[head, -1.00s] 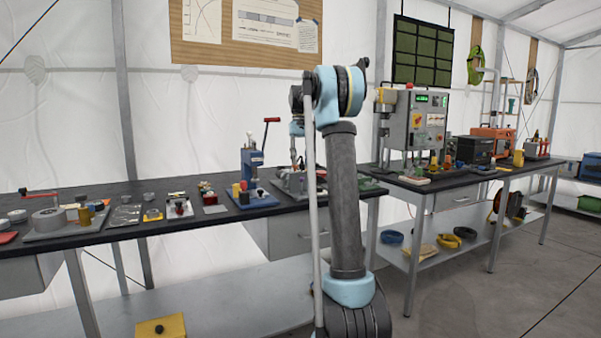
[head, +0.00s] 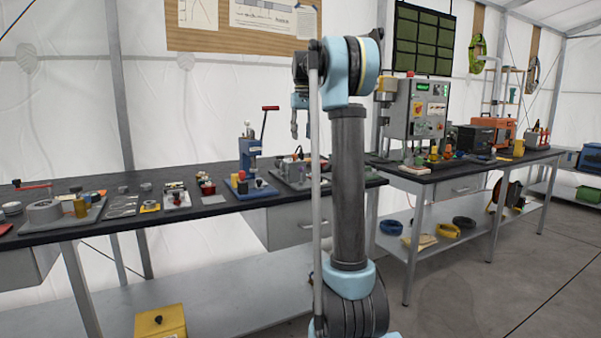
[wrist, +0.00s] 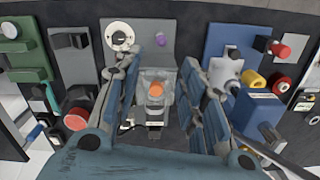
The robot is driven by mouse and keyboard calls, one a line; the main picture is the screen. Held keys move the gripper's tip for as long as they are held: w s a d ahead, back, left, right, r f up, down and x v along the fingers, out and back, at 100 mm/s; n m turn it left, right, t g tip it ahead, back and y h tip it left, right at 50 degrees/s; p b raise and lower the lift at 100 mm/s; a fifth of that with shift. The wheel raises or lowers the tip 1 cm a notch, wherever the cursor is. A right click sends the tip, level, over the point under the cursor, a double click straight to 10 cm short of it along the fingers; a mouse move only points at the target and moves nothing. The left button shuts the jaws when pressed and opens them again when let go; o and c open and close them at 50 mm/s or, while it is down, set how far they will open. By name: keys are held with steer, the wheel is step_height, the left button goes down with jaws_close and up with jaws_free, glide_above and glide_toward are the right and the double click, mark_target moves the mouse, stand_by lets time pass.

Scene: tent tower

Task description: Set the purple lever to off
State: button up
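The purple lever (wrist: 160,42) shows as a small purple knob on a grey plate (wrist: 145,30) at the top middle of the wrist view. A white round dial (wrist: 121,36) sits to its left on the same plate. My gripper (wrist: 163,58) is open and empty, its two fingers spread to either side and below the lever in the picture, apart from it. In the head view my gripper (head: 301,122) hangs pointing down above the grey fixture (head: 292,175) on the bench. The lever is too small to make out there.
An orange button (wrist: 156,90) on a grey block shows between my fingers. A blue fixture (wrist: 232,45) with red and yellow parts stands close on the right, and a red knob (wrist: 76,118) on the left. In the head view, a blue press (head: 250,152) stands left of my gripper.

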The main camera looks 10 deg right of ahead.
mark_target(301, 170)
steer(key=f, duration=1.6)
steer(key=shift+s+a+f, duration=0.1)
steer(key=shift+a+f, duration=0.15)
steer(key=shift+f, duration=0.1)
jaws_close()
